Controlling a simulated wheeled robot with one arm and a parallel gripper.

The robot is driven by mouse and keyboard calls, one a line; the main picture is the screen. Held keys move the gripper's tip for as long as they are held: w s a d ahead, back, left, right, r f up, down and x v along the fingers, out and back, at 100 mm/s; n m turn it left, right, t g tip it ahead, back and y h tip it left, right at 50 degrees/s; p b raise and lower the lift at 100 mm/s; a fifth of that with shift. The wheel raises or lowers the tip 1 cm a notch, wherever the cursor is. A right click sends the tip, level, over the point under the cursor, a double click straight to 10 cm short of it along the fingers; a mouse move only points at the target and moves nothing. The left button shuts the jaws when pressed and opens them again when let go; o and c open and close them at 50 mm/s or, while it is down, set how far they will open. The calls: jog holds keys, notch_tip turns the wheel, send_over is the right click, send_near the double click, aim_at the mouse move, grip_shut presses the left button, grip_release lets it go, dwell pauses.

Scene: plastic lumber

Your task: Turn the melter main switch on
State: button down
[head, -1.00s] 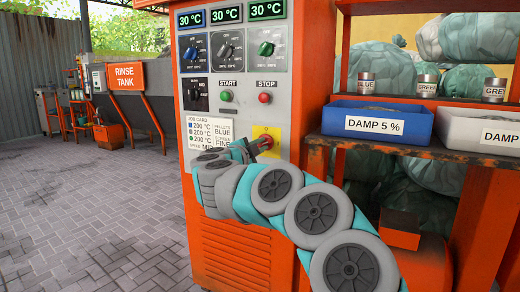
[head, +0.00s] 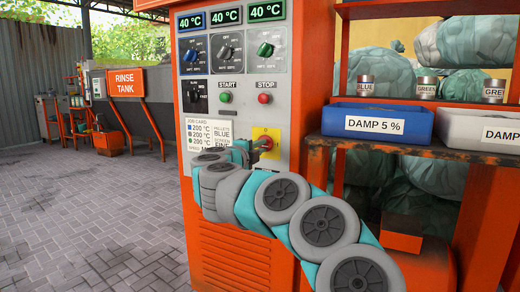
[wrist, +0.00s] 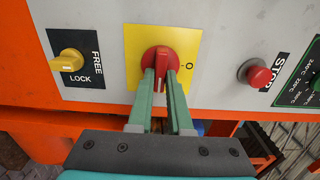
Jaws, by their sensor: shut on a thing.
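The melter main switch is a red rotary knob (wrist: 159,58) on a yellow plate (wrist: 137,35) in the wrist view. Its handle lies along the line of my fingers, and an "O" mark shows to its right. My gripper (wrist: 160,80) has its two green fingers closed on the sides of the handle. In the head view, the yellow plate (head: 272,134) is on the orange and grey melter cabinet (head: 238,115), with my gripper (head: 258,146) at the knob. The three displays (head: 229,17) are lit and read 40 °C.
A yellow FREE/LOCK knob (wrist: 68,60) and the red STOP button (wrist: 257,75) flank the switch in the wrist view. A green START button (head: 225,97) is above it in the head view. A blue DAMP 5 % bin (head: 420,116) stands on the right shelf. Open paving lies left.

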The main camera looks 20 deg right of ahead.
jog(key=shift+f, duration=0.1)
jog(key=c, duration=0.8)
grip_release()
jog(key=shift+c, duration=0.2)
jog(key=v, duration=0.7)
jog(key=shift+s+a+p, duration=0.25)
jog(key=shift+a+p, duration=0.05)
jog(key=shift+a, duration=0.05)
